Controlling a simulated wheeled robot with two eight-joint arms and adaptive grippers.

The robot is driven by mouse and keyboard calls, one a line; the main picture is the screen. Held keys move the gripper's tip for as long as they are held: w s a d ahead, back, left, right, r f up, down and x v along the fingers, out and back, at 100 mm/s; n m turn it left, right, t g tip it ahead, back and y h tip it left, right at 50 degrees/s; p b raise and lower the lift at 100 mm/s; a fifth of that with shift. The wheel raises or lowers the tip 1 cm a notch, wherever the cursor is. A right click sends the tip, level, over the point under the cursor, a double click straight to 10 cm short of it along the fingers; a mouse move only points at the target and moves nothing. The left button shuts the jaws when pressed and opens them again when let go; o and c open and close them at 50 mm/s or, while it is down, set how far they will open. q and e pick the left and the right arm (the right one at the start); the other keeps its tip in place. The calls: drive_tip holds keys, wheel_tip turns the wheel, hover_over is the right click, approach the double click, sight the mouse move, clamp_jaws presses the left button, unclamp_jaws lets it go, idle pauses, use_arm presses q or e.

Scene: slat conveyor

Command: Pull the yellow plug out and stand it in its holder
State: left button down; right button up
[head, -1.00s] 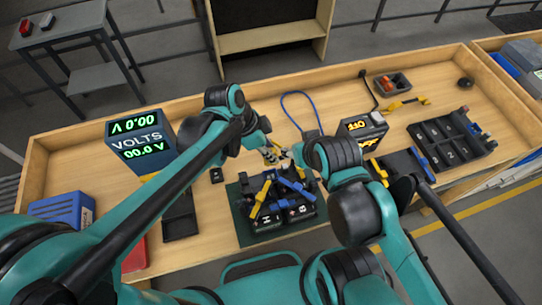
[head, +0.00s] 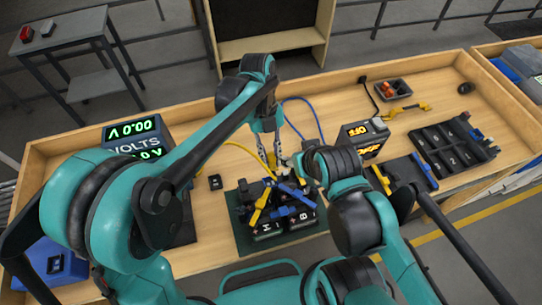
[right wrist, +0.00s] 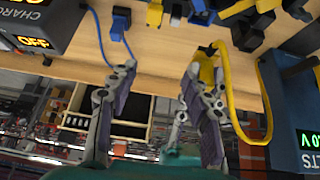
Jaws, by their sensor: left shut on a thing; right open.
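The yellow plug (right wrist: 207,66) with its yellow cable shows in the right wrist view, over bare wood and seemingly apart from the dark blocks. My left gripper (head: 269,155) is shut on it; in the head view the plug is mostly hidden and the yellow cable (head: 236,147) arcs left. My right gripper (right wrist: 160,78) is open, its two fingers apart and empty; one finger partly covers the left gripper.
Black battery blocks with blue and yellow clamps sit on a green mat (head: 242,238). The voltmeter (head: 137,133) is left and the charger (head: 362,140) right. A blue plug (right wrist: 117,31) stands near the right gripper. A black tray (head: 449,146) lies at right.

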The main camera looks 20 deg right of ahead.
use_arm(q)
drive_tip(key=w+a+f, duration=0.1)
drive_tip(key=w+a, duration=0.2)
drive_tip(key=a, duration=0.6)
drive_tip(key=w+a+b, duration=0.1)
drive_tip(key=w+a, duration=0.3)
drive_tip(key=a, duration=0.4)
drive_tip(key=shift+a+f, duration=0.35)
drive_tip(key=shift+a, duration=0.05)
use_arm(e)
drive_tip(key=shift+f, duration=0.75)
use_arm(q)
drive_tip(key=shift+f+b, duration=0.1)
drive_tip(key=shift+b, duration=0.25)
use_arm(e)
drive_tip(key=shift+f, duration=0.1)
use_arm(q)
wheel_tip(320, 180, down, 9)
drive_tip(key=b, duration=0.7)
drive_tip(key=shift+f, duration=0.2)
use_arm(e)
wheel_tip(320, 180, down, 7)
drive_tip(key=shift+r, duration=0.1)
use_arm(q)
drive_tip(key=shift+f, duration=0.45)
use_arm(e)
drive_tip(key=shift+f, duration=0.3)
